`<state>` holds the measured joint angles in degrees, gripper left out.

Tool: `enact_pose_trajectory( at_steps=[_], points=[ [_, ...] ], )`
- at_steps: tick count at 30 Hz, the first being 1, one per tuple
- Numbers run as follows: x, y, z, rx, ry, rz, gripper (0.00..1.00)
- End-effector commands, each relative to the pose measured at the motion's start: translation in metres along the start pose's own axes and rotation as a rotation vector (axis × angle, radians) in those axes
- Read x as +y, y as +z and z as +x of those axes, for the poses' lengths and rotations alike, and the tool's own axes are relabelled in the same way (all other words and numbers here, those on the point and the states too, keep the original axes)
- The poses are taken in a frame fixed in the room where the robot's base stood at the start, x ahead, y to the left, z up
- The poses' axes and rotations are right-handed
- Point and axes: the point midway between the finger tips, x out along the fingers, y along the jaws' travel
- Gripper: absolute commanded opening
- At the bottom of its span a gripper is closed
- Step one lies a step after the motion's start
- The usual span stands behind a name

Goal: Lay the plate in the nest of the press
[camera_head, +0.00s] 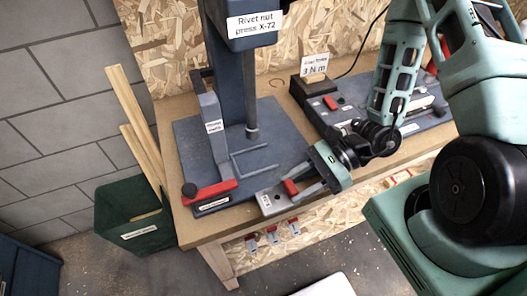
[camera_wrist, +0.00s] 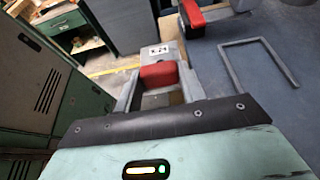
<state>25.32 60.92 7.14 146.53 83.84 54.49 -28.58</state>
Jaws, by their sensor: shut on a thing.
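The plate (camera_head: 271,204) is a grey strip with a small white label and a red block. My gripper (camera_head: 299,191) is shut on its red block, which shows between the two fingers in the wrist view (camera_wrist: 160,74). The labelled end points away from my gripper. The rivet nut press (camera_head: 229,85) stands on a dark blue base. The nest (camera_head: 257,158) looks like a thin U-shaped frame on that base, below the press's rod, and also shows at right in the wrist view (camera_wrist: 252,43). The plate is outside the nest, by the base's front edge; its height is unclear.
A red lever (camera_head: 209,192) lies along the base's left front, beside an upright labelled post (camera_head: 212,127). A second machine (camera_head: 323,99) stands to the right. The wooden table's (camera_head: 188,232) front edge is close to the plate. A green bin (camera_head: 130,215) holds planks at left.

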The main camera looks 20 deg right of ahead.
Motion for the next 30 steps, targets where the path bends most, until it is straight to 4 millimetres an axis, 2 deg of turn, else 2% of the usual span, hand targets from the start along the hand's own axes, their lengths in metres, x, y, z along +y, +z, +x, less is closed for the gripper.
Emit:
enact_pose_trajectory(
  at_steps=[1, 3, 17, 27, 30],
  points=[
    [-0.013, -0.009, 0.003, 0.004, -0.003, -0.013, 0.08],
    [-0.026, -0.008, 0.003, 0.004, -0.001, -0.013, 0.08],
    [-0.047, -0.008, 0.003, 0.003, -0.003, -0.007, 0.08],
    [-0.074, -0.006, 0.003, 0.002, -0.001, -0.006, 0.08],
    [-0.095, 0.002, -0.001, -0.001, 0.001, -0.002, 0.08]
  ],
)
